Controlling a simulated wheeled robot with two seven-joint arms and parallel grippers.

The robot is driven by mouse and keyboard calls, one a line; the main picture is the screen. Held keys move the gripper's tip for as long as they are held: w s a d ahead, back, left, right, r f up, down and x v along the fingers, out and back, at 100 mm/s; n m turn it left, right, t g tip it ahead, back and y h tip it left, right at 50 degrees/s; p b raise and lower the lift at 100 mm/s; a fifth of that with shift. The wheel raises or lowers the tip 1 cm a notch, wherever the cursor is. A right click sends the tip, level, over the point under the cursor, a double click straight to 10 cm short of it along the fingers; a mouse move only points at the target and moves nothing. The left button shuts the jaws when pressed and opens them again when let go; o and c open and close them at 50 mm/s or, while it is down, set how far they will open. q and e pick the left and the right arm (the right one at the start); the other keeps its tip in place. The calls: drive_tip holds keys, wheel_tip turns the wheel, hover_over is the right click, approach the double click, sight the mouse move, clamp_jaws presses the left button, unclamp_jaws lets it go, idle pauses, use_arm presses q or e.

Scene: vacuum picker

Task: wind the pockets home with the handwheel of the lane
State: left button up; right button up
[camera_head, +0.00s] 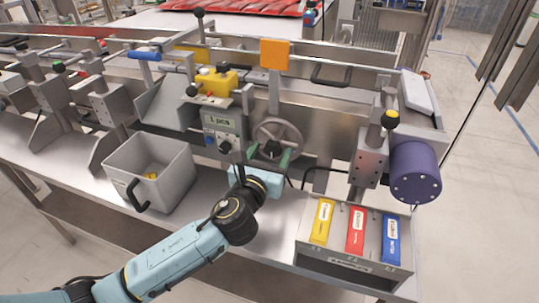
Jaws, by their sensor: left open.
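The handwheel (292,128) is a grey spoked wheel on the front of the machine, right of the small display box (222,130), which reads "1 pcs". My left gripper (269,153) is at the lower part of the wheel, with its green fingers spread apart, one to each side of the hub area. Nothing shows gripped between them. Whether the fingers touch the wheel I cannot tell. My light-blue wrist hides the space just below the wheel. The pockets cannot be made out clearly. My right gripper is not in view.
A grey bin (180,183) with a few yellow pieces stands left of my forearm. A box with yellow, red and blue labelled blocks (355,232) sits at the front right. A purple cylinder (415,172) juts out at the right. An orange plate (274,54) stands above the wheel.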

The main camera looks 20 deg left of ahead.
use_arm(q)
drive_tip(key=c, duration=1)
drive_tip(key=shift+o, duration=0.2)
